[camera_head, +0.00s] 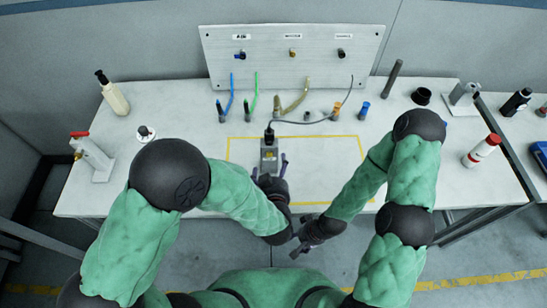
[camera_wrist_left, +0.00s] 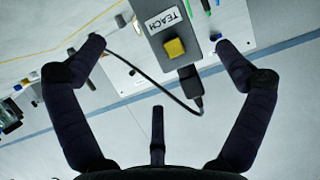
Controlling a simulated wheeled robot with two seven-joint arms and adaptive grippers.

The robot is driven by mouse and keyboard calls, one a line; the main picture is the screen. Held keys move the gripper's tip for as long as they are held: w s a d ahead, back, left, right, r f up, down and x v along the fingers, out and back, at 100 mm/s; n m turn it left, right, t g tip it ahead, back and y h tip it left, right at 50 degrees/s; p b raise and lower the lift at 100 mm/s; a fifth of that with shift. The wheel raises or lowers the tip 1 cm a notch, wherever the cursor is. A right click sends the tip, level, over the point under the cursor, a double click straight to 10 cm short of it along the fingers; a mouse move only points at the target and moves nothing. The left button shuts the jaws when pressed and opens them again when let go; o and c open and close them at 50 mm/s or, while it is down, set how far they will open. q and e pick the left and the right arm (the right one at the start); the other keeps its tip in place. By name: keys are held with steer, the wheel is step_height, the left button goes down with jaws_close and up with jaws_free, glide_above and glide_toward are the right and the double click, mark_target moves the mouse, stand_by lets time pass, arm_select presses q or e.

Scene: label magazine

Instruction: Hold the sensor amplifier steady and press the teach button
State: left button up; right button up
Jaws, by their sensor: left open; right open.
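The sensor amplifier (camera_head: 269,155) is a small grey box standing inside the yellow outline on the table, with a black plug at its far end. In the left wrist view the amplifier (camera_wrist_left: 188,60) shows a white TEACH label (camera_wrist_left: 162,20), a yellow teach button (camera_wrist_left: 174,47) and a black cable plug (camera_wrist_left: 190,88). My left gripper (camera_head: 269,168) is open at the amplifier's near end. In the left wrist view its fingers (camera_wrist_left: 158,47) are spread, with the box between them in the picture, closer to the right finger. My right gripper (camera_head: 297,248) is open and empty off the table's front edge.
A back panel (camera_head: 290,65) with labelled sockets stands behind coloured cable ends (camera_head: 255,95). A white-and-red bottle (camera_head: 481,151) stands right. The outlined area (camera_head: 330,165) right of the amplifier is clear.

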mark_target(273, 156)
arm_select(q)
steer(key=b+x, duration=0.2)
steer(key=x, duration=0.8)
steer(key=shift+w+b, duration=0.25)
steer(key=shift+b, duration=0.1)
arm_select(e)
step_height(273, 156, down, 3)
steer(key=shift+s+r, duration=0.15)
steer(key=shift+r, duration=0.05)
arm_select(q)
steer(key=c, duration=1.3)
arm_select(e)
steer(key=shift+c, duration=0.3)
arm_select(q)
steer(key=shift+o, duration=0.2)
arm_select(e)
jaws_close()
stand_by(0.4)
